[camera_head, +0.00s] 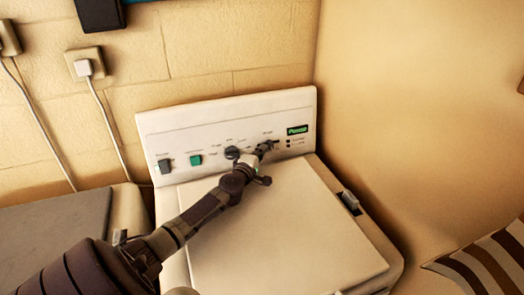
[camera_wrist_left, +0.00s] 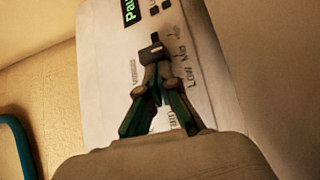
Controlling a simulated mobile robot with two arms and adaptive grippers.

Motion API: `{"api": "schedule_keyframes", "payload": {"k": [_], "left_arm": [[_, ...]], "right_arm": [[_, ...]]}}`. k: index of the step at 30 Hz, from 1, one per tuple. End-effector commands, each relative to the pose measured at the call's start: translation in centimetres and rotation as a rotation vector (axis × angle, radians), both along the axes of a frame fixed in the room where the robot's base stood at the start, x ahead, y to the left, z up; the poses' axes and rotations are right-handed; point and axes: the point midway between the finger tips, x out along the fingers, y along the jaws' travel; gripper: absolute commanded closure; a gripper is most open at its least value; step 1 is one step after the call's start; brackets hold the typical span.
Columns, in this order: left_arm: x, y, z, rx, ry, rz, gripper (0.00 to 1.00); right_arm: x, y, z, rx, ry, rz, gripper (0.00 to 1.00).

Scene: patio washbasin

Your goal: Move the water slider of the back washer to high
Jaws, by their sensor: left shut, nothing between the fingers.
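The white washer (camera_head: 285,235) stands against the wall, with its upright control panel (camera_head: 222,111) at the back. My left gripper (camera_head: 263,150) is shut and empty, with its fingertips at the right part of this panel. In the left wrist view, the closed fingertips (camera_wrist_left: 156,75) are right at a dark slider knob (camera_wrist_left: 152,53). They look touching, but I cannot be sure. Labels reading Low, Mid and a further, blurred one (camera_wrist_left: 185,55) run beside the knob. The knob's exact setting is hard to tell, as the fingers cover part of the track. My right gripper is out of view.
A dark button (camera_head: 164,166), a green button (camera_head: 196,160) and a dark dial (camera_head: 232,153) sit left of the fingertips. A second appliance with a grey top (camera_head: 55,235) stands at left. A plain wall (camera_head: 420,110) closes the right side.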

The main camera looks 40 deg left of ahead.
Motion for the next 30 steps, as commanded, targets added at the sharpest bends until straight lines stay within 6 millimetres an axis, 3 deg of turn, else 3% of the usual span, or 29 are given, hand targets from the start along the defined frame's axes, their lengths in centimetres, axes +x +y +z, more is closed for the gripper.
{"api": "schedule_keyframes", "payload": {"k": [5, 14, 30], "left_arm": [[0.1, -0.1, 0.0, -0.001, -0.001, 0.0, 1.0], [3.3, -1.8, 0.1, -0.002, -0.002, -0.001, 1.0], [3.5, -2.2, 0.2, -0.003, -0.003, -0.008, 1.0]], "right_arm": [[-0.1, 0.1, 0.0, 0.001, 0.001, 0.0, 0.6], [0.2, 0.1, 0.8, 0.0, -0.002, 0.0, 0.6], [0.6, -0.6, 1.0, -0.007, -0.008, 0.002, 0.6]]}}
